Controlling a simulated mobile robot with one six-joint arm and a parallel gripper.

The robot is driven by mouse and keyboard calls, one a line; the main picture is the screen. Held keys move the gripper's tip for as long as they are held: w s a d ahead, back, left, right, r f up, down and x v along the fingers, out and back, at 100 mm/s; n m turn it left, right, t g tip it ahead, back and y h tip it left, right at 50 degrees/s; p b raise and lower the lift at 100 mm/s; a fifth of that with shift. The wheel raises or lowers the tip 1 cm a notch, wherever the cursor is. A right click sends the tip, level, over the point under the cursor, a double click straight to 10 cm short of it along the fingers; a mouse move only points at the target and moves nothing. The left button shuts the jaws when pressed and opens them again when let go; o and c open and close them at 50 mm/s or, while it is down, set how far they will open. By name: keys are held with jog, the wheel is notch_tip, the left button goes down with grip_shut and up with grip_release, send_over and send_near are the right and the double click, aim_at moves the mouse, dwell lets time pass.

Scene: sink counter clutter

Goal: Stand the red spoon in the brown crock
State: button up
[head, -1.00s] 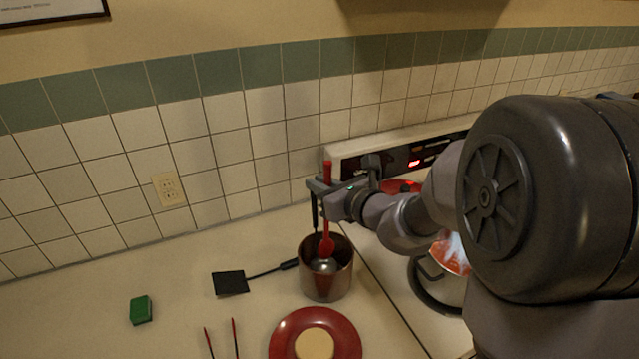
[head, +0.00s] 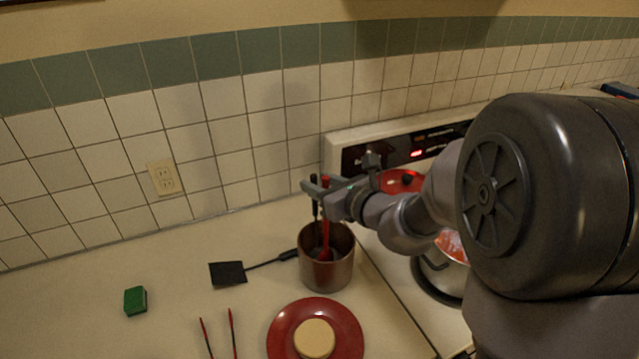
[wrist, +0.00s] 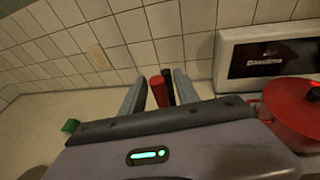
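The red spoon (head: 325,225) stands bowl-down inside the brown crock (head: 327,276), close to upright, its handle rising above the rim. My gripper (head: 320,186) is above the crock, around the top of the spoon's handle. In the wrist view the red handle end (wrist: 158,91) sits between my two fingers (wrist: 159,90), with a gap beside it, so the gripper looks open. A black utensil handle (wrist: 168,84) is right next to it, also between the fingers. The spoon's lower end is partly hidden in the crock.
A black spatula (head: 228,273) lies left of the crock. A red plate (head: 281,345) with a pale round item (head: 314,339) is in front. A green sponge (head: 135,301) and red-tipped tongs (head: 232,330) lie further left. The stove with a red pot (wrist: 290,112) is right.

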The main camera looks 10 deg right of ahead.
jog(key=v, duration=1.7)
jog(key=shift+d+b, duration=0.2)
jog(key=shift+b, duration=0.15)
jog(key=shift+s, duration=0.15)
jog(key=shift+a, duration=0.1)
